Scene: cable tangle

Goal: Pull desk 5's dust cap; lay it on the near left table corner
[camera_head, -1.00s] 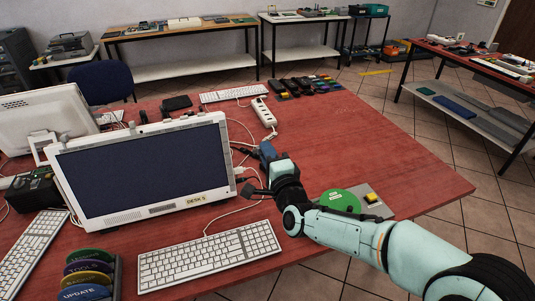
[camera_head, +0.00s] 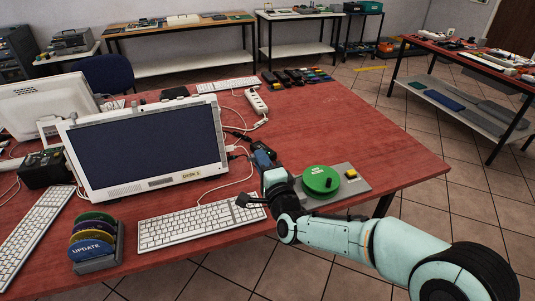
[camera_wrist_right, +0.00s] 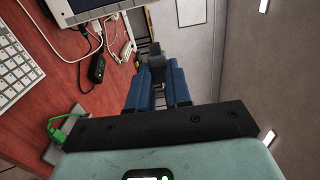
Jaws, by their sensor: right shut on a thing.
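The monitor labelled DESK 5 (camera_head: 148,150) stands on the red table (camera_head: 385,145), with cables beside its right edge. My right gripper (camera_head: 261,155) is to the right of this monitor, apart from it. In the right wrist view, its blue fingers (camera_wrist_right: 156,85) are shut on a small dark grey piece (camera_wrist_right: 153,58), which looks like the dust cap. The piece is too small to make out in the head view. The monitor's port is not clearly seen. My left gripper is not in view.
A white keyboard (camera_head: 202,222) and a rack of coloured discs (camera_head: 96,240) lie along the near edge. A green disc (camera_head: 320,179) and yellow button (camera_head: 350,173) sit on a grey plate right of my gripper. A power strip (camera_head: 257,102) lies behind. The table's right part is clear.

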